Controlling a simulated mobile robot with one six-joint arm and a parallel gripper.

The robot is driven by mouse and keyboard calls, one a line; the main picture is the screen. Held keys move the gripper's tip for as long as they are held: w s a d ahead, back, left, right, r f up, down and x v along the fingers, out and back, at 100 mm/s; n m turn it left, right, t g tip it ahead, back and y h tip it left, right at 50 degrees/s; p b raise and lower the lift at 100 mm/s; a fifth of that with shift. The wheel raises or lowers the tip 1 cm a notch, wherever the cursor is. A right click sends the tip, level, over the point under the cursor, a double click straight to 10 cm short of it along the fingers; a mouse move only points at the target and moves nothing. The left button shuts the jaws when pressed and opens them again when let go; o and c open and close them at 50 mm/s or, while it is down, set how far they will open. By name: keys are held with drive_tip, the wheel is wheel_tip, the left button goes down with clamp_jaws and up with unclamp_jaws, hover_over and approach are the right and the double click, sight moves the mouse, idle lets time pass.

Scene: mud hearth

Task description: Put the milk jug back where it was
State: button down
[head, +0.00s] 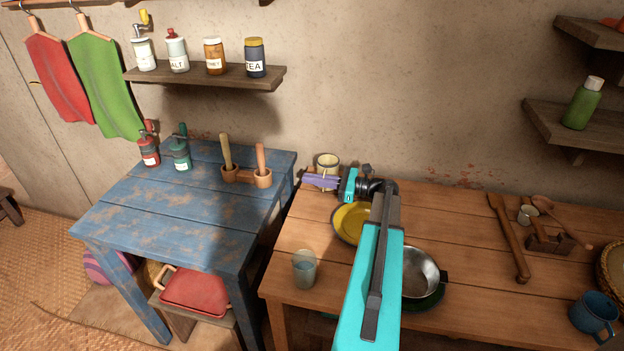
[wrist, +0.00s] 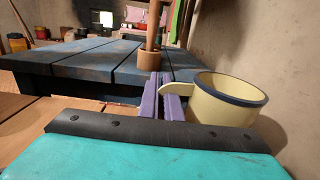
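The milk jug (head: 327,161) appears as a cream vessel with a dark rim, upright at the back left corner of the wooden table (head: 300,240). In the wrist view the jug (wrist: 222,103) is just right of my fingers, its handle reaching left to them. My gripper (head: 320,181), with purple fingers, is in front of the jug. In the wrist view the fingers (wrist: 162,95) are nearly together and look closed on the handle. The jug's base is hidden, so I cannot tell whether it touches the table.
A yellow plate (head: 350,223), a glass (head: 304,270) and a metal pan (head: 420,273) stand near my arm. The blue table (head: 190,205) is at left, holding a wooden mortar set (head: 246,177). A shelf of jars (head: 205,77) hangs above.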

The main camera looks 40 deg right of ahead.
drive_tip(key=shift+f, duration=0.2)
drive_tip(key=shift+f, duration=0.1)
drive_tip(key=c, duration=2)
unclamp_jaws()
drive_tip(key=shift+f, duration=0.1)
drive_tip(key=shift+s+f+b, duration=0.1)
drive_tip(key=shift+b, duration=0.45)
drive_tip(key=b+v, duration=0.1)
drive_tip(key=v, duration=1.1)
drive_tip(key=shift+s+d+b, duration=0.25)
drive_tip(key=shift+b, duration=0.15)
drive_tip(key=shift+s+d, duration=0.2)
drive_tip(key=shift+s, duration=0.25)
